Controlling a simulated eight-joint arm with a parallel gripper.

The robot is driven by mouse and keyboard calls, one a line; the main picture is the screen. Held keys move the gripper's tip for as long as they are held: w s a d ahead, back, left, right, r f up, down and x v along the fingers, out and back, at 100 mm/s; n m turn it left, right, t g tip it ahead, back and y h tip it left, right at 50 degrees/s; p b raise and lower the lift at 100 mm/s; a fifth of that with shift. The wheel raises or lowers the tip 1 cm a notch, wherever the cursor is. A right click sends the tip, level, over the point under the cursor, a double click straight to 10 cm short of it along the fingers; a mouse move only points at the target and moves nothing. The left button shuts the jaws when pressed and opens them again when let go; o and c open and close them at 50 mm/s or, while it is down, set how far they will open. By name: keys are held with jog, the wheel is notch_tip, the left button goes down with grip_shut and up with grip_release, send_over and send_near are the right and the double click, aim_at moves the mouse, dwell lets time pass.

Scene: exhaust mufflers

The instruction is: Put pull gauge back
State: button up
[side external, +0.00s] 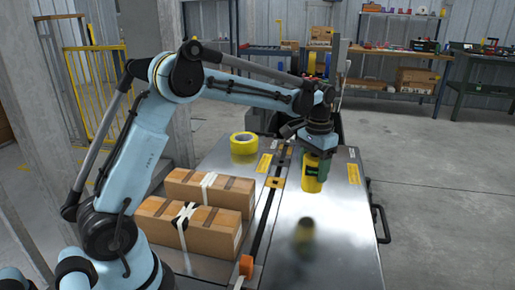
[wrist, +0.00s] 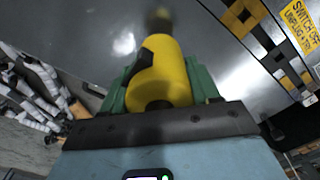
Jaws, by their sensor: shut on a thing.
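The pull gauge, a yellow cylinder with a dark patch (side external: 310,184), hangs upright below my gripper in the side external view. My gripper (side external: 320,165) has green fingers and is shut on it. The gauge is above the shiny metal table top (side external: 345,235), and its blurred reflection shows below it. In the wrist view the yellow gauge (wrist: 172,78) sits between the green fingers of my gripper (wrist: 160,88). Its far end is dark and blurred, and the fingers hide part of its sides.
Two taped cardboard boxes (side external: 208,192) lie on the left half of the table. A yellow tape roll (side external: 244,143) lies at the back left. An orange knob (side external: 246,266) is at the front edge. The right half of the metal top is clear.

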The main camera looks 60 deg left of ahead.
jog(key=shift+w+a+f, duration=0.2)
jog(key=shift+a+f, duration=0.35)
jog(key=shift+f, duration=0.45)
jog(key=shift+w+a+f, duration=0.2)
jog(key=shift+a+f, duration=0.3)
jog(key=shift+f, duration=0.55)
jog(key=shift+w+a+f, duration=0.2)
jog(key=shift+a+f, duration=0.35)
jog(key=shift+f, duration=0.45)
jog(key=shift+f, duration=0.1)
jog(key=o, duration=1.1)
jog(key=shift+o, duration=0.2)
